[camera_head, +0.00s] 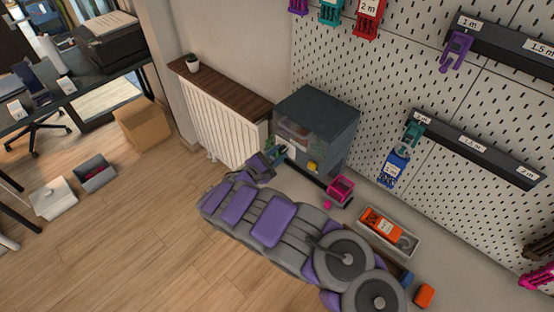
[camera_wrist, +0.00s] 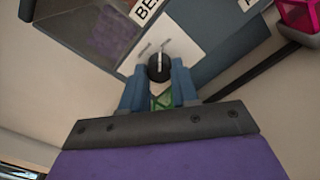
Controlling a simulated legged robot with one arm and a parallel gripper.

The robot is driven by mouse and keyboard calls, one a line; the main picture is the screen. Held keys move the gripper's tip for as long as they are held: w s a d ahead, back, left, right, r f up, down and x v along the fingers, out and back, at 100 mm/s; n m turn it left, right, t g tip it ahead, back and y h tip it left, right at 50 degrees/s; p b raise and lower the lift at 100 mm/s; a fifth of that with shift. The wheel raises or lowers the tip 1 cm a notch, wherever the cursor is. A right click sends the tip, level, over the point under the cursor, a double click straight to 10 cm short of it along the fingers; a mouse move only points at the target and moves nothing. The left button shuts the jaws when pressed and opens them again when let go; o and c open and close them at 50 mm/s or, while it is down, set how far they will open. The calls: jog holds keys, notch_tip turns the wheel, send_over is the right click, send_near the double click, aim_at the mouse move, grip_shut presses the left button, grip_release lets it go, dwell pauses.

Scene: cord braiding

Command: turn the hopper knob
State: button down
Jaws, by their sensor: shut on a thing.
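The hopper (camera_head: 318,112) is a dark blue-grey box with a clear front, standing against the pegboard wall at centre in the head view. In the wrist view its black round knob (camera_wrist: 158,64) sits on a white plate (camera_wrist: 168,45) with small lettering too small to read. A pale pointer line on the knob points roughly up the picture. My gripper (camera_wrist: 159,76) has its two blue fingers closed on either side of the knob. In the head view my gripper (camera_head: 277,150) reaches the hopper's lower left front; the knob cannot be made out there.
A pink basket (camera_head: 340,189) stands just right of the hopper. A radiator (camera_head: 224,125) with a wooden top is to its left. A tray (camera_head: 407,243) with an orange item lies beside my arm. The wood floor (camera_head: 130,240) at left is mostly clear.

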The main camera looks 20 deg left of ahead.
jog(key=shift+m+b, duration=0.95)
jog(key=shift+m, duration=0.05)
jog(key=c, duration=0.8)
grip_release()
jog(key=shift+c, duration=0.2)
jog(key=shift+s+a, duration=0.1)
jog(key=p+v, duration=0.3)
jog(key=v, duration=1.4)
jog(key=shift+a+f, duration=0.15)
